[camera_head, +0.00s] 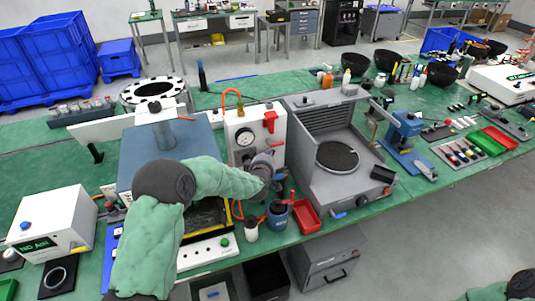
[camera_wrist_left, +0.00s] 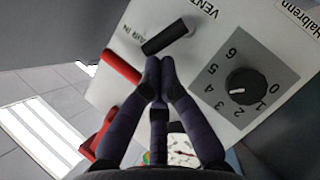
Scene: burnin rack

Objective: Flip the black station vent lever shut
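The black vent lever (camera_wrist_left: 165,38) sticks out from a white panel (camera_wrist_left: 225,45) beside the printed word VENT in the left wrist view. It lies aslant, with its round pivot at its right end. My left gripper (camera_wrist_left: 158,66) has its dark fingertips together just below the lever's left end; I cannot tell whether they touch it. Nothing shows between the fingertips. In the head view the left gripper (camera_head: 277,178) is in front of the white gauge box (camera_head: 240,122) and hides part of it. My right gripper is out of view.
A red handle (camera_wrist_left: 122,66) is left of the fingers, and a black dial (camera_wrist_left: 245,84) marked with numbers is right. A grey station (camera_head: 320,175) stands right of the gripper. A blue jar (camera_head: 277,217) and a red tray (camera_head: 306,216) sit below it.

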